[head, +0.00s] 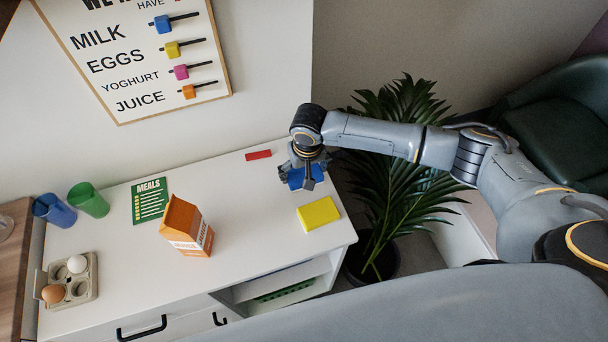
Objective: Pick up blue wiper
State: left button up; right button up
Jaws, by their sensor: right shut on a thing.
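The blue wiper (296,180) is a small blue block at the right end of the white counter, partly hidden by my fingers. My right gripper (308,178) comes in from the right, points down and is shut on the blue wiper. I cannot tell whether the wiper touches the counter or hangs just above it. My left gripper is not in view.
A yellow block (318,214) and a red block (258,155) lie near the gripper on the white counter (240,215). An orange carton (187,227), green card (150,201), two cups (88,200) and egg tray (78,289) stand left. A plant (400,165) is beyond the right edge.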

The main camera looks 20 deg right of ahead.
jog(key=s+a+r+b, duration=0.2)
jog(key=s+a+r, duration=0.1)
jog(key=s+r, duration=0.8)
jog(key=s, duration=0.2)
jog(key=shift+s+a+r, duration=0.15)
jog(key=shift+s+r, duration=0.05)
jog(key=shift+s, duration=0.15)
